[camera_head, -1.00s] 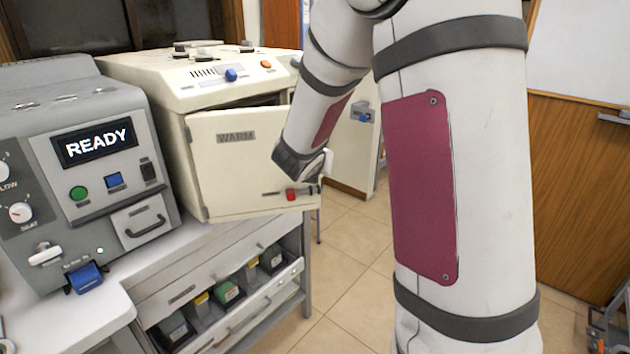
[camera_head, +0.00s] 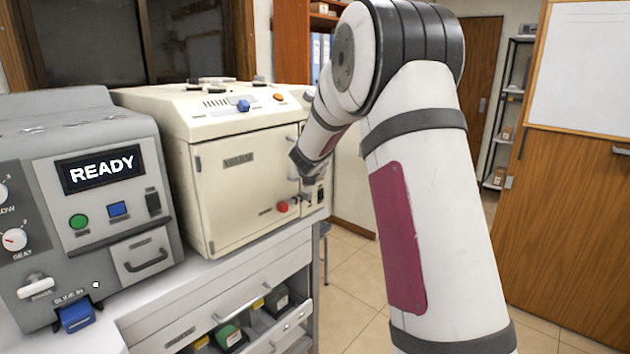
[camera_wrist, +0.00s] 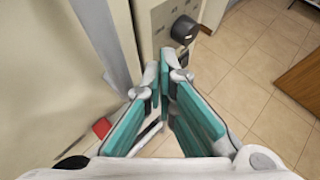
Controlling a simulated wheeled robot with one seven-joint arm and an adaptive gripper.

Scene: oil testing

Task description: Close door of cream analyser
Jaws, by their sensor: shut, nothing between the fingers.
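The cream analyser (camera_head: 215,115) stands on the bench with its door (camera_head: 240,190) facing me, marked "WARM". The door sits flush, or nearly so, with the body; a small gap at its right edge is hard to judge. A red knob (camera_head: 282,207) is low on the door's right side, and it also shows in the wrist view (camera_wrist: 102,128). My gripper (camera_head: 308,190) is at the door's right edge by the side control strip. In the wrist view its teal-padded fingers (camera_wrist: 165,82) are together and empty, close to a black knob (camera_wrist: 184,30).
A grey machine (camera_head: 100,190) with a "READY" screen stands left of the analyser. Below is a bench with an open drawer (camera_head: 270,320) holding several small boxes. Tiled floor (camera_head: 350,270) lies free to the right, before a wooden cabinet (camera_head: 570,235).

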